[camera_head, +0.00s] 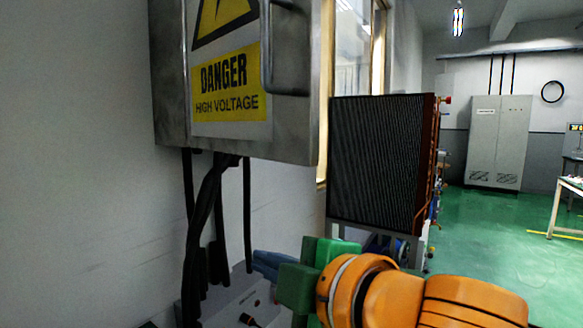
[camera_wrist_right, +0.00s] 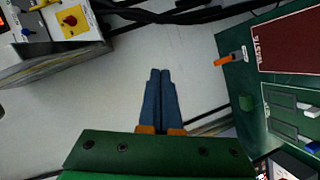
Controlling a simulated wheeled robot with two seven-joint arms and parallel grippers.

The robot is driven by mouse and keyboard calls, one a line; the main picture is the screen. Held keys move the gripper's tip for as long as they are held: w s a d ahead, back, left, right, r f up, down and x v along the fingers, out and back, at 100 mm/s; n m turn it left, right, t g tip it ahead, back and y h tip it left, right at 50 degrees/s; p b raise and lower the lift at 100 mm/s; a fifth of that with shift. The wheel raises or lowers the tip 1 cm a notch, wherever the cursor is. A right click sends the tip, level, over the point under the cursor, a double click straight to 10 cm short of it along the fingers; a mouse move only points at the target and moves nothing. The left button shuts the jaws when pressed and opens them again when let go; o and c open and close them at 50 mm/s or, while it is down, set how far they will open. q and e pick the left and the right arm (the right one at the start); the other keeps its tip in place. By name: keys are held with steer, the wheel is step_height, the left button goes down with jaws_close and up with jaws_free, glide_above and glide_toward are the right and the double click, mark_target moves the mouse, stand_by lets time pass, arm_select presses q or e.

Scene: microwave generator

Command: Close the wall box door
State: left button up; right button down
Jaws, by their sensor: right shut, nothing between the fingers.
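The grey metal wall box (camera_head: 172,125) hangs on the wall at the upper left of the head view, with its top cut off. Its door (camera_head: 288,125) bears a yellow DANGER HIGH VOLTAGE sign and a metal handle (camera_head: 267,60). I cannot tell whether the door sits fully flush. My right gripper (camera_head: 262,263) is below the box and apart from the door, its blue fingers pointing left towards the wall. In the right wrist view the fingers (camera_wrist_right: 160,75) are together and empty. My left gripper is out of view.
Black cables (camera_head: 205,215) hang under the box. A dark finned radiator unit (camera_head: 377,160) stands right of it. In the wrist view, a grey box with a yellow switch plate (camera_wrist_right: 72,21) is at upper left and a green board (camera_wrist_right: 245,70) at right. Green floor is open at right.

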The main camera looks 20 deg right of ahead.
steer(key=s+d+r+n+t+h, duration=0.1)
steer(key=s+d+r+n+t, duration=0.2)
steer(key=s+r, duration=0.7)
steer(key=w+d+r+p, duration=0.1)
steer(key=w+p, duration=0.3)
steer(key=w, duration=0.8)
steer(key=shift+w+p, duration=0.35)
steer(key=shift+r, duration=0.1)
